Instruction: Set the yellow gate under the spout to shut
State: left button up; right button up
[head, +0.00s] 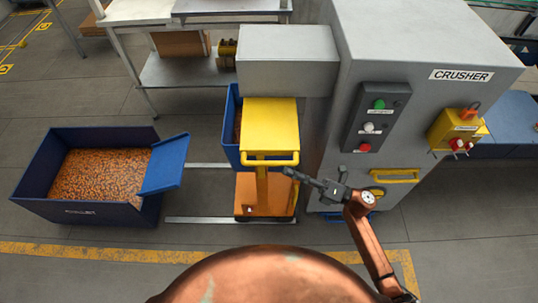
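The yellow gate (270,118) is a flat plate with a bar handle (270,160) along its near edge. It sticks out toward me from under the grey spout box (288,57) on the crusher's left side, over a blue bin (232,118). My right gripper (290,173) is just right of and a little below the handle's right end in the picture, its fingers pointing left. I cannot tell whether it touches the handle or whether its fingers are open. My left gripper is not in view.
The grey crusher (420,120) stands close on the right, with a button panel (374,117), a yellow box (457,130) and another yellow handle (394,176). An orange base (262,207) is below the gate. A blue crate of brown pieces (58,210) stands left.

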aim_at(269, 162)
jog(key=p+x, duration=0.1)
jog(key=x, duration=0.7)
jog(key=shift+r, duration=0.15)
jog(key=shift+w, duration=0.1)
jog(key=shift+c, duration=0.7)
grip_shut()
